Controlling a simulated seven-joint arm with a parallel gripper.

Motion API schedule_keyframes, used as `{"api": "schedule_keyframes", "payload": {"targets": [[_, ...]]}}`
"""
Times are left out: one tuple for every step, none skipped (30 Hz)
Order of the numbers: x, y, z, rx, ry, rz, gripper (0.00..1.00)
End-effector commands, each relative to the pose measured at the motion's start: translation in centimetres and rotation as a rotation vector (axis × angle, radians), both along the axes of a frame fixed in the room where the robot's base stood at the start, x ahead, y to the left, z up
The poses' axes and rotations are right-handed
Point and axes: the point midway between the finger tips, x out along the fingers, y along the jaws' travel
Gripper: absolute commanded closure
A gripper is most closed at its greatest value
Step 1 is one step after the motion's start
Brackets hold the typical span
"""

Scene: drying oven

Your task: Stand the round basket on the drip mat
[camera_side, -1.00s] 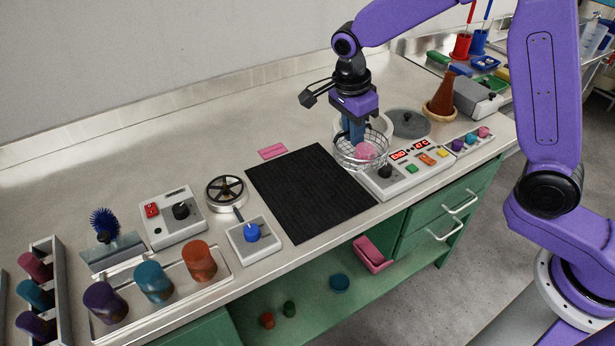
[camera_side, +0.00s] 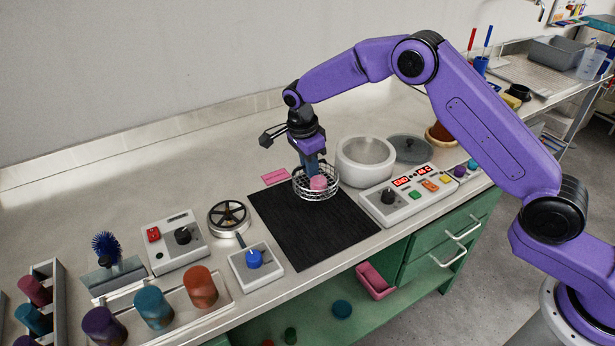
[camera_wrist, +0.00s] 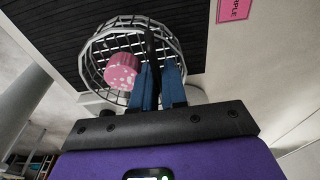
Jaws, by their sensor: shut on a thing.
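The round wire basket (camera_side: 302,186) with a pink piece (camera_side: 318,183) inside is over the far right part of the black drip mat (camera_side: 312,228). My gripper (camera_side: 311,170) is above the basket, its blue fingers reaching down to it, shut on its wire. In the wrist view the blue fingers (camera_wrist: 160,85) close on a dark upright part of the basket (camera_wrist: 97,50), and the pink piece (camera_wrist: 122,71) lies to their left. The mat (camera_wrist: 60,30) shows behind the basket. I cannot tell whether the basket's bottom touches the mat.
A white round pot (camera_side: 365,160), open on top, stands right of the basket, with a grey lid (camera_side: 411,149) beyond it. A control box (camera_side: 408,197) with a lit display borders the mat's right side. A blue-knobbed box (camera_side: 255,266) is at its left. The mat's front is clear.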

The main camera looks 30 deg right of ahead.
Motion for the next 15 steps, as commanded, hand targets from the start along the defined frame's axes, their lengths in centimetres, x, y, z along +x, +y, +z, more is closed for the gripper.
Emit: {"api": "schedule_keyframes", "payload": {"targets": [[0.2,0.0,-0.2,0.0,0.001,0.0,1.0],[0.2,0.1,-0.3,0.0,0.0,0.0,1.0],[0.3,0.1,-0.4,0.0,0.0,0.0,1.0],[0.4,0.1,-0.4,0.0,0.0,0.0,1.0],[0.4,0.1,-0.6,0.0,0.0,0.0,1.0],[0.6,0.1,-0.8,0.0,0.001,0.0,1.0],[0.7,0.2,-1.0,0.0,0.001,0.0,1.0],[0.9,0.2,-1.2,0.0,0.0,0.0,1.0],[0.8,0.2,-1.8,-0.001,0.003,0.0,1.0],[0.7,0.2,-2.3,-0.001,0.004,-0.001,1.0],[0.7,0.2,-2.7,-0.001,0.003,0.001,1.0],[0.7,0.2,-3.3,-0.001,0.003,0.001,1.0],[0.7,0.2,-3.6,-0.001,0.003,0.001,1.0],[0.7,0.2,-3.9,0.0,0.002,0.001,1.0],[0.8,0.2,-4.0,0.0,0.0,0.0,1.0]]}}
